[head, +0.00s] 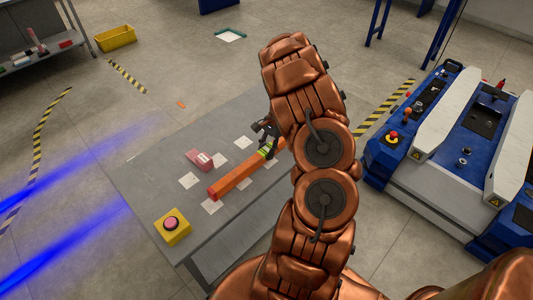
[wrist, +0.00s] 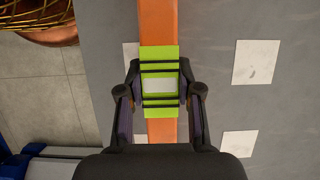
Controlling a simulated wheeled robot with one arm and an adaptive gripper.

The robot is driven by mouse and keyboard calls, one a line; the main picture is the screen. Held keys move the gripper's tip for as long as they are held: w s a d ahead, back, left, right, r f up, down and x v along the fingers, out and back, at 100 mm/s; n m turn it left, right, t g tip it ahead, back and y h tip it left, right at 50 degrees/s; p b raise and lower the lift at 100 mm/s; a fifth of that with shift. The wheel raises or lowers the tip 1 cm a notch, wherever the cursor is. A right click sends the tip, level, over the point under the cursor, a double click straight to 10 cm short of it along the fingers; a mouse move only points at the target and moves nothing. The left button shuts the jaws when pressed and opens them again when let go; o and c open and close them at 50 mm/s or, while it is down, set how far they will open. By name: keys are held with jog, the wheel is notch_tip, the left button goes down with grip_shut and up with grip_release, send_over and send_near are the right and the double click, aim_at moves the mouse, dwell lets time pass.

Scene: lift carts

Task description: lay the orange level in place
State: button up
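The orange level (head: 235,178) is a long bar with a lime-green middle section at the grey table. It shows in the wrist view (wrist: 160,22), running up and down, with the green section (wrist: 160,58) between my fingers. My gripper (head: 268,142) is at the far end of the visible length in the head view, partly hidden by my arm. In the wrist view my gripper (wrist: 160,72) has one fingertip against each side of the green section and looks shut on it. I cannot tell whether the level touches the table or hangs just above.
White squares (head: 189,181) lie around the level on the table (head: 150,165). A pinkish-red block (head: 200,161) sits left of the level. A yellow box with a red button (head: 172,226) is at the near corner. A blue lift cart (head: 450,140) stands to the right.

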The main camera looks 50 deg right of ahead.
grip_shut()
